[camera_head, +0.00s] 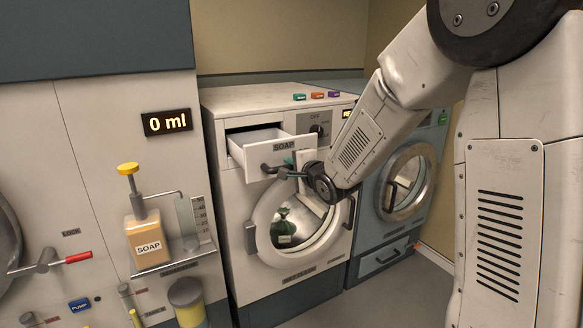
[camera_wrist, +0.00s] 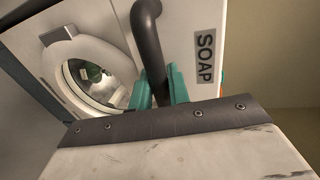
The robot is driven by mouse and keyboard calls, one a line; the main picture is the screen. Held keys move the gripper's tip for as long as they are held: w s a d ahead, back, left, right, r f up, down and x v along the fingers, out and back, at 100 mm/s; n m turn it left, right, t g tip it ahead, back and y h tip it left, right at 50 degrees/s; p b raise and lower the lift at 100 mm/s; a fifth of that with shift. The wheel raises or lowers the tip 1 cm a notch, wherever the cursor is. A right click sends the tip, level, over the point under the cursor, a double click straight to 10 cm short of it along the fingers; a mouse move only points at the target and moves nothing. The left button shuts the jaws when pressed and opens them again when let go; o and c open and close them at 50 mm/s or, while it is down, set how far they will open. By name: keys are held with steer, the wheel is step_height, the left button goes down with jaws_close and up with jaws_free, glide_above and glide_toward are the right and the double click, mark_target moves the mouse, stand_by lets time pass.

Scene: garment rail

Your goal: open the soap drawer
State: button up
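The soap drawer (camera_head: 262,148) is a white box with a SOAP label, at the top left of the white washing machine. It stands pulled out, and its open top shows. Its dark curved handle (camera_head: 268,169) is on the drawer front. My gripper (camera_head: 289,168) is at the right part of this handle. In the wrist view, the teal fingers of my gripper (camera_wrist: 160,88) stand on both sides of the dark handle (camera_wrist: 147,40) and look closed on it. The exact contact is partly hidden behind my wrist. The SOAP label (camera_wrist: 205,58) shows to the right.
The white washing machine (camera_head: 220,210) has a round door (camera_head: 297,238) below the drawer. A blue-grey machine (camera_head: 369,232) stands to its right. On the left, a soap dispenser (camera_head: 145,238) stands on a shelf under a 0 ml display (camera_head: 167,123). Grey floor (camera_head: 345,300) lies in front.

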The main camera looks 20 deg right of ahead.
steer(key=o, duration=0.4)
steer(key=shift+d, duration=0.15)
steer(key=shift+c, duration=0.2)
steer(key=a+v, duration=0.1)
steer(key=v, duration=0.6)
steer(key=shift+s+d, duration=0.3)
steer(key=shift+d, duration=0.1)
